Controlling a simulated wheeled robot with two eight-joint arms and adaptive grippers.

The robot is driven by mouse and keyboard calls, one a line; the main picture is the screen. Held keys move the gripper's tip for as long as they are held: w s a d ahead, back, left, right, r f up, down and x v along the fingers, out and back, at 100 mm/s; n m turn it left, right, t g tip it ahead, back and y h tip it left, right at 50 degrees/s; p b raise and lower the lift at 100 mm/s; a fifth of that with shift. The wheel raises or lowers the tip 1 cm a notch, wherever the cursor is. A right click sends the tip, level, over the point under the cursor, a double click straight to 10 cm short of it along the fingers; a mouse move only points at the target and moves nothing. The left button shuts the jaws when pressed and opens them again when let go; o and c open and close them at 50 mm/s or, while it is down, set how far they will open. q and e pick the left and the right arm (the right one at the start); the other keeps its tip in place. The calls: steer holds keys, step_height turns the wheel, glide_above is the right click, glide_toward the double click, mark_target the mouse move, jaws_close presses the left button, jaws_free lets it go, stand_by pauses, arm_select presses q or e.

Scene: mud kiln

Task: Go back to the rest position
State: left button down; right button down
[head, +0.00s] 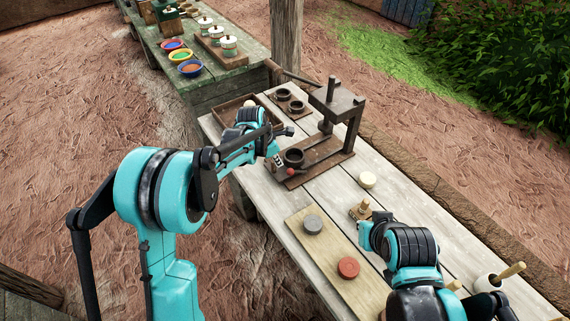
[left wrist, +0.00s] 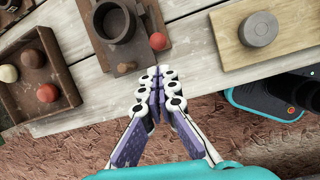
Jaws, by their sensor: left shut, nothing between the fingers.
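My left gripper (head: 277,162) is shut and empty in the head view. It hangs beside the dark wooden press (head: 337,104), close to the near edge of the table. In the left wrist view its fingers (left wrist: 158,78) meet at the tips, over the table's edge, with nothing between them. The press base, a dark cup (left wrist: 114,22) and a red ball (left wrist: 157,41) lie just beyond the tips. My right arm reaches over the table at the lower right of the head view; its fingers (head: 372,222) are not clear enough to judge.
A dark tray (left wrist: 36,78) holds several balls. A green table (head: 190,62) with colored bowls stands behind.

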arm_select(q)
steer(key=shift+a+r, duration=0.15)
steer(key=shift+r, duration=0.3)
steer(key=s+a+r+m+t+y+b, duration=0.1)
steer(key=s+a+r+m+b, duration=0.15)
steer(key=s+m, duration=0.35)
steer(key=s+a+r+m+t+b, duration=0.1)
steer(key=s+a+r+m, duration=0.1)
steer(key=s+a+m, duration=0.45)
steer(key=s+a+r+m+t+y+b, duration=0.1)
steer(key=s+r+m+b, duration=0.2)
steer(key=s, duration=0.6)
steer(key=s+a+f+m+t+b, duration=0.1)
steer(key=s+a+f+m, duration=0.1)
steer(key=s+f+m, duration=0.3)
steer(key=s+m, duration=0.3)
steer(key=shift+s+a+y, duration=0.15)
steer(key=shift+a+y, duration=0.15)
steer(key=shift+y, duration=0.1)
